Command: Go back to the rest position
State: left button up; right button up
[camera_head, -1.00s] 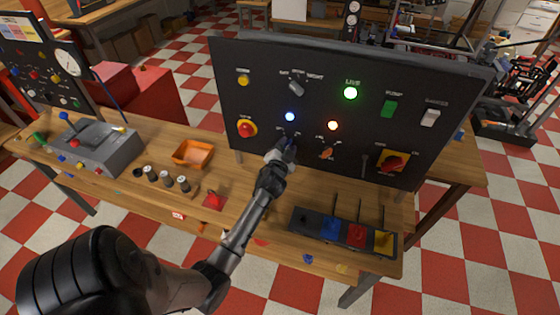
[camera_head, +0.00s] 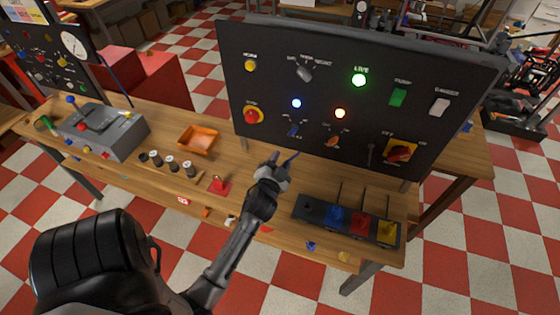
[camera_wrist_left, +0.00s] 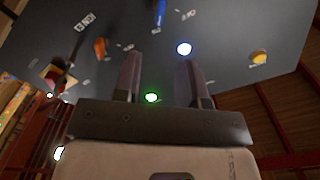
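My left gripper (camera_head: 285,163) is in front of the black control panel (camera_head: 330,75), clear of it and above the wooden table. Its two fingers are apart with nothing between them; the wrist view also shows the spread fingers (camera_wrist_left: 160,80). The panel carries a blue toggle (camera_head: 293,130), an orange toggle (camera_head: 332,141), a lit blue lamp (camera_head: 297,103), a lit orange lamp (camera_head: 340,113) and a lit green lamp (camera_head: 359,80). The blue toggle (camera_wrist_left: 160,12) also shows in the wrist view. My right gripper is not in view.
An orange bin (camera_head: 198,140), several dark cylinders (camera_head: 171,163) and a grey box (camera_head: 104,137) stand to the left. A bare table strip lies below the panel.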

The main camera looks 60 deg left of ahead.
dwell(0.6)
pick_arm(q)
notch_tip(320, 180, down, 5)
jog(key=s+n+g+h, duration=0.1)
jog(key=s+n+g, duration=0.2)
jog(key=n+g, duration=0.15)
jog(key=s+d+m+g+h, duration=0.25)
jog(key=d+h, duration=0.65)
jog(key=d, duration=1)
jog(key=s+d+f+m+g+h, duration=0.1)
jog(key=s+d+f+m, duration=0.1)
jog(key=s+d, duration=0.35)
jog(key=s+d+f+m+g+h, duration=0.1)
jog(key=s+d+f+m+g, duration=0.15)
jog(key=s, duration=0.65)
notch_tip(320, 180, up, 24)
jog(key=w+p, duration=0.1)
jog(key=p, duration=2.2)
jog(key=shift+t+p, duration=0.4)
jog(key=shift+t, duration=0.05)
